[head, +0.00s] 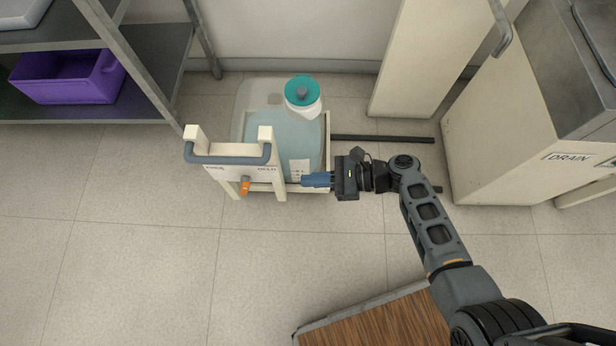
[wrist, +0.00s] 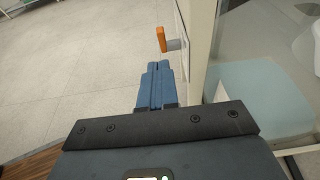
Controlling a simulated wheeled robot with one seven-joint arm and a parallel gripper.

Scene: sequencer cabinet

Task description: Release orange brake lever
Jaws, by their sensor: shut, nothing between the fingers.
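The orange brake lever (head: 244,187) is on the front panel of a low cream cart (head: 280,191), below its grey handle bar. It also shows in the wrist view (wrist: 161,39), on a grey stub at the cart's side. My gripper (head: 305,180) is at the cart's right front corner, to the right of the lever and apart from it. Its blue fingers are shut and empty; in the wrist view the fingertips (wrist: 158,66) point toward the lever, with a small gap between.
The cart holds a clear jug of bluish liquid with a teal cap (head: 302,90). A shelf with a purple bin (head: 70,77) stands at the left. A cream cabinet marked DRAIN (head: 530,150) is at the right. A dark rail (head: 385,139) lies behind my gripper.

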